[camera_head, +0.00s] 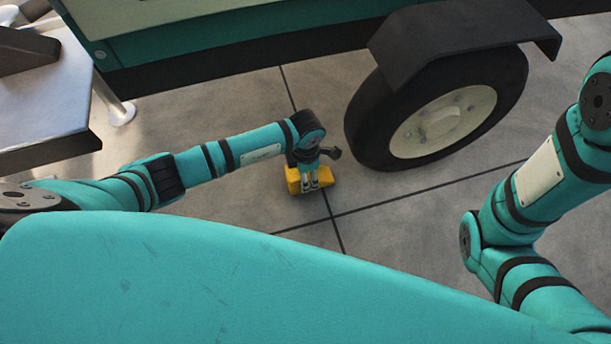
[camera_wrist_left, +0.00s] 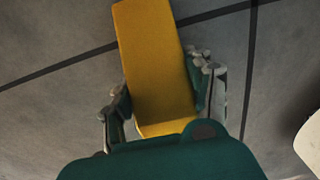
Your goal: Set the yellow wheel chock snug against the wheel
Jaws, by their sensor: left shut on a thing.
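The yellow wheel chock (camera_head: 324,176) is low over or on the floor, left of the wheel, in the head view. My left gripper (camera_head: 311,187) is shut on it from above. In the left wrist view, the chock (camera_wrist_left: 157,65) stands out between the two fingers of the gripper (camera_wrist_left: 164,95). The wheel (camera_head: 440,115), a black tyre with a cream hub, stands to the right of the chock, with a gap of floor between them. I cannot tell whether the chock touches the floor. My right gripper is out of view; only its arm shows at the right.
A black fender (camera_head: 455,40) covers the top of the wheel. The green trailer body (camera_head: 220,35) runs along the back. A grey metal table (camera_head: 45,100) stands at the left. The tiled floor (camera_head: 390,215) in front of the wheel is clear.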

